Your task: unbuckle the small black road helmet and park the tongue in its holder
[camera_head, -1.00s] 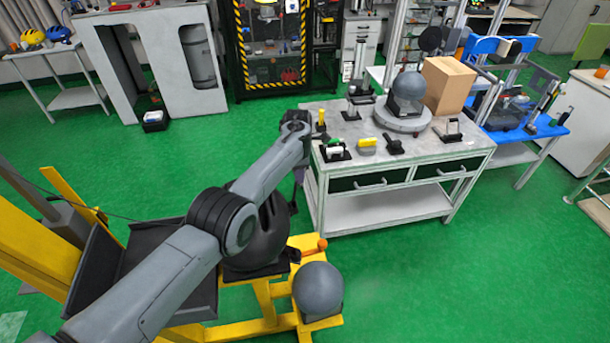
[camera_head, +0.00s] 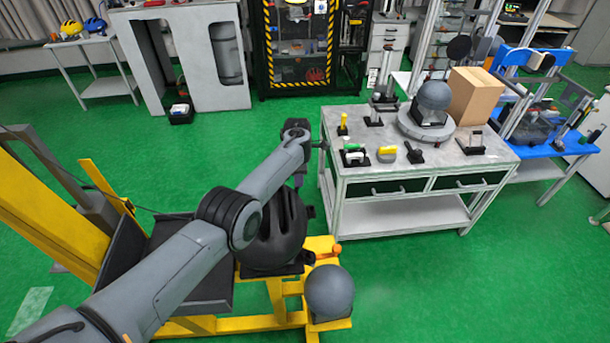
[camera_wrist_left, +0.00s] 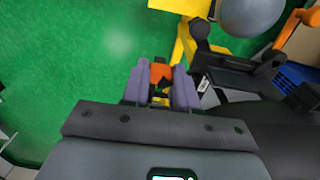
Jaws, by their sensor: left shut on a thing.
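The black helmet (camera_head: 270,235) sits on the yellow stand, partly hidden behind my left arm. My left gripper (camera_wrist_left: 160,80) shows purple fingers in the left wrist view, shut on a small orange piece (camera_wrist_left: 160,73). I cannot tell from its shape whether that piece is the buckle tongue. In the head view my left wrist is just above and right of the helmet, and the fingertips are mostly hidden. Black strap or holder parts (camera_wrist_left: 228,62) lie right of the fingers in the wrist view. My right gripper is not in view.
A grey ball-like headform (camera_head: 330,291) and an orange handle (camera_head: 325,251) are on the yellow stand (camera_head: 318,243). The workbench (camera_head: 365,165) behind carries tools, another headform (camera_head: 433,97) and a cardboard box (camera_head: 474,94). Green floor is open to the right of the stand.

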